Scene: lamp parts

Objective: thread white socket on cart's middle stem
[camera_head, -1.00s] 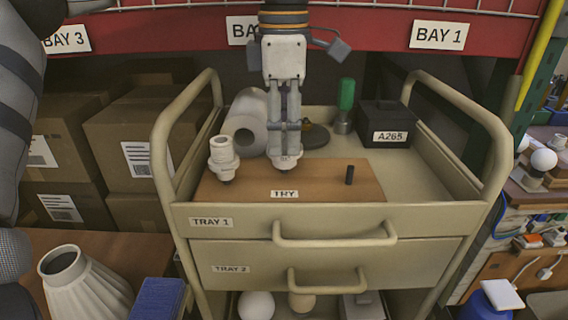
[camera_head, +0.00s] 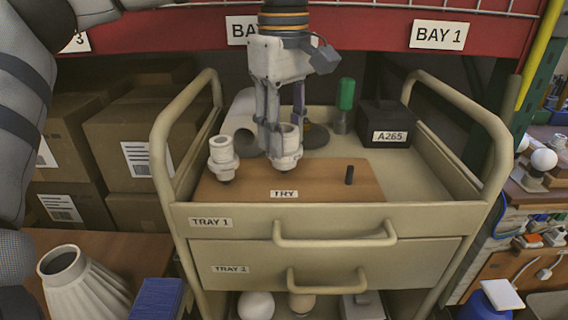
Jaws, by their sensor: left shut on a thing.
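A wooden board (camera_head: 325,188) labelled TRY lies in the top tray of the cart. A white socket (camera_head: 288,148) is at the board's middle stem, which is hidden beneath it. My left gripper (camera_head: 281,145) points down from above, its fingers shut around this socket. Whether the threads are engaged cannot be told. Another white socket (camera_head: 222,155) stands upright on the board's left stem. The right stem (camera_head: 349,175) is bare, short and black. My right gripper is not in view.
The cart's side rails (camera_head: 163,135) rise on both sides. The tray's right part is clear.

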